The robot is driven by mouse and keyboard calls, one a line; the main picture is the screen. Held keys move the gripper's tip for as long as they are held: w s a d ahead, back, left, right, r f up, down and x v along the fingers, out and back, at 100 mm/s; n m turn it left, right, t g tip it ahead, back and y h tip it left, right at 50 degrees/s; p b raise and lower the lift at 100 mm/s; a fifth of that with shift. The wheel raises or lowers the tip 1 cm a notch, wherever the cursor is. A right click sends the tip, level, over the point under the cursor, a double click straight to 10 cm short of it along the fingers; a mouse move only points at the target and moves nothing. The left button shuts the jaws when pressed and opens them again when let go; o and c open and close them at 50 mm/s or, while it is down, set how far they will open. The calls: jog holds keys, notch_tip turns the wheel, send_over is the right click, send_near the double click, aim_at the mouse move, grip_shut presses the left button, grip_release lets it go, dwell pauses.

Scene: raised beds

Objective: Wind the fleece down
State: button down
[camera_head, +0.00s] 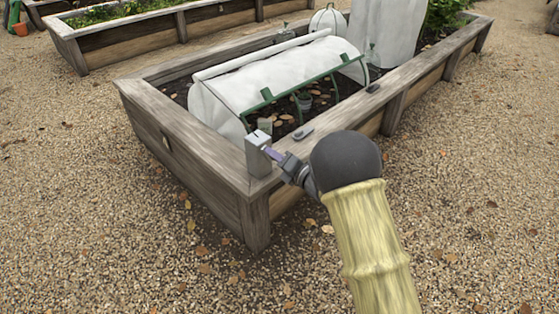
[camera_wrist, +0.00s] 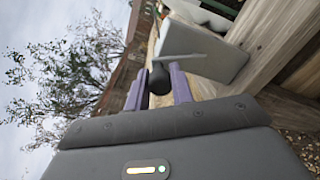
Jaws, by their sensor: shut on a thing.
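The white fleece (camera_head: 262,82) covers the back and left end of a low tunnel in the near raised bed. A white roll (camera_head: 255,54) lies along its top. Its front side is open, and a green frame with a bar (camera_head: 305,84) shows there. A grey winder box (camera_head: 257,158) stands on the bed's near corner; it also shows in the wrist view (camera_wrist: 205,58). My gripper (camera_head: 275,156) is beside the box. In the wrist view its purple fingers are shut on the black crank knob (camera_wrist: 159,80), at the end of a grey crank arm (camera_wrist: 180,57).
Pots (camera_head: 304,101) and fallen leaves lie on soil under the tunnel. A tall white cover (camera_head: 385,30) stands further back. Gravel (camera_head: 110,220) around the bed is open.

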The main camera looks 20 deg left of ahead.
jog(key=shift+s+a+f+n+b, duration=0.1)
jog(key=shift+s+f+n+b, duration=0.2)
jog(key=shift+n+b, duration=0.5)
jog(key=shift+s+a+f+n+b, duration=0.1)
jog(key=shift+s+f+n+b, duration=0.15)
jog(key=shift+n+b, duration=0.55)
jog(key=shift+s+a+f+n+b, duration=0.1)
jog(key=shift+s+f+n+b, duration=0.2)
jog(key=shift+n+b, duration=0.5)
jog(key=c, duration=1.2)
grip_release()
jog(key=shift+r, duration=0.1)
jog(key=p+v, duration=0.5)
jog(key=v, duration=1.2)
jog(key=shift+s+d, duration=0.15)
jog(key=shift+s, duration=0.05)
jog(key=shift+c, duration=0.2)
